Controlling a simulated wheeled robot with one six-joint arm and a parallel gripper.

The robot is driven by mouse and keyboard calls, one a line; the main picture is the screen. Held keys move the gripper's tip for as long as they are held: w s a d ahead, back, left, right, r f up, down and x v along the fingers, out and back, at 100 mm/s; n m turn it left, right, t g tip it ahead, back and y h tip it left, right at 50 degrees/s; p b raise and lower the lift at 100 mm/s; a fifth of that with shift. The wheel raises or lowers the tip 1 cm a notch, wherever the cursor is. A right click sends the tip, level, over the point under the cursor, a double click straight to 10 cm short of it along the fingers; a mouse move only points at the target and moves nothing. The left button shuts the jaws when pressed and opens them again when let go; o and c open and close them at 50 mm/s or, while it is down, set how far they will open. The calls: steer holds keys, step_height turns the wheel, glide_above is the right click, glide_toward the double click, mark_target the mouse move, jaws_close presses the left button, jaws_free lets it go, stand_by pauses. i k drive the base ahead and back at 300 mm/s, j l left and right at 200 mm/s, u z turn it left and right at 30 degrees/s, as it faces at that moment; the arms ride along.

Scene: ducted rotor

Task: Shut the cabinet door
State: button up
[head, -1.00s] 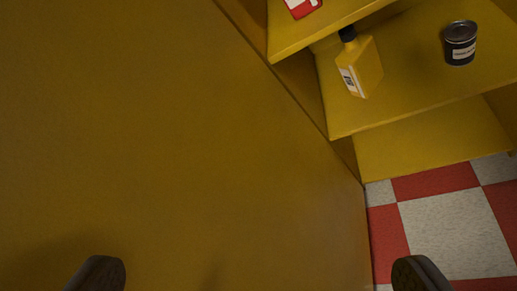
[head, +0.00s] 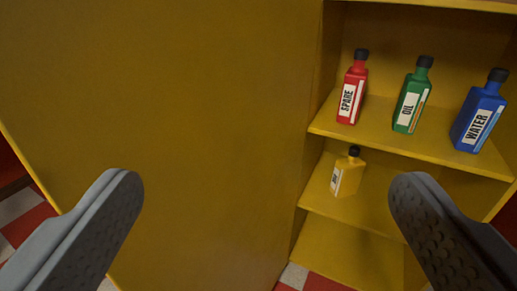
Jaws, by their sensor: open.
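The yellow cabinet door (head: 200,140) stands open and fills the left and middle of the view. The yellow cabinet (head: 360,245) is to its right, with its shelves uncovered. My gripper (head: 265,195) is open, its two grey fingers wide apart. The left finger shows in front of the door and the right finger in front of the cabinet's shelves. Nothing is between the fingers. I cannot tell whether a finger touches the door. No door handle is in view.
The upper shelf holds a red bottle (head: 352,90), a green bottle (head: 411,98) and a blue bottle (head: 479,115). A yellow bottle (head: 346,174) stands on the shelf below. Red and white floor tiles (head: 30,215) show beyond the door's left edge and at the bottom.

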mark_target(208, 101)
steer(key=j+z, duration=0.1)
steer(key=z, duration=0.25)
steer(key=j+z, duration=0.15)
steer(key=z, duration=0.2)
steer(key=j+z, duration=0.15)
steer(key=j, duration=0.3)
steer(key=k+j+z, duration=0.15)
steer(key=j, duration=0.25)
steer(key=k+j+z, duration=0.2)
steer(key=j, duration=0.2)
steer(key=j+z, duration=0.15)
steer(key=j, duration=0.25)
steer(key=k+j, duration=0.15)
steer(key=j, duration=0.2)
steer(key=k+j, duration=0.15)
steer(key=j, duration=0.15)
